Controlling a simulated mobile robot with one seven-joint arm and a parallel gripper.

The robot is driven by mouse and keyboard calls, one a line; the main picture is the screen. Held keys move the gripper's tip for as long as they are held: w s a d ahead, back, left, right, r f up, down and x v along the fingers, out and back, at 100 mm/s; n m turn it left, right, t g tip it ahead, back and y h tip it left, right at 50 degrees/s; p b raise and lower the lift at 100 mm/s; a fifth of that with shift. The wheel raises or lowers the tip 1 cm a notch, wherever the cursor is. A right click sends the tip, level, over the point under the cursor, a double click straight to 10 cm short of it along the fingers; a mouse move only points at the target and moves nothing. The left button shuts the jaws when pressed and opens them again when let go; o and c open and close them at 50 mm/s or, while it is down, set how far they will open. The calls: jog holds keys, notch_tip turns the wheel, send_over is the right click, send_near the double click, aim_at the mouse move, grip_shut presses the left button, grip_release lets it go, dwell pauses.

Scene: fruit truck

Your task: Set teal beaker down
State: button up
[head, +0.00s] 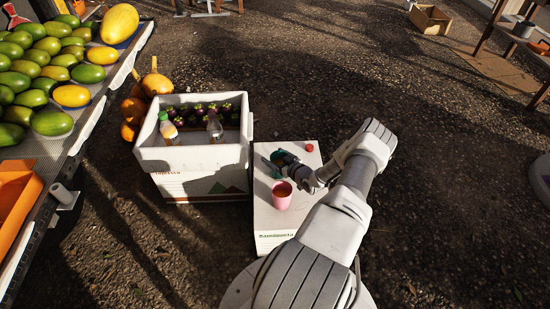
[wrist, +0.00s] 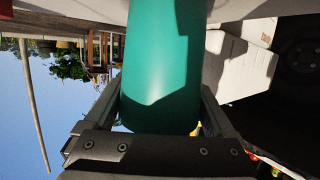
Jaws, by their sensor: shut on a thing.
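My gripper (head: 280,166) is shut on the teal beaker (wrist: 162,65). In the wrist view the beaker's smooth teal side fills the middle, with a finger on each side of it. In the head view only a small part of the beaker (head: 284,157) shows among the dark fingers. Gripper and beaker are over the white box (head: 262,215), behind the pink cup. I cannot tell whether the beaker touches the box top.
A pink cup (head: 282,195) and a small red item (head: 309,148) are on the white box. A white crate (head: 202,157) with bottles and dark fruit stands to the left. Mangoes (head: 52,123) lie on the stand at far left. Open ground lies to the right.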

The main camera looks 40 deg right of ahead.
jog(key=o, duration=1.2)
jog(key=shift+f, duration=0.15)
jog(key=shift+o, duration=0.2)
jog(key=shift+s+r, duration=0.3)
jog(key=shift+r, duration=0.05)
jog(key=p+v, duration=0.4)
jog(key=v, duration=0.7)
jog(key=shift+s, duration=0.2)
jog(key=shift+a, duration=0.1)
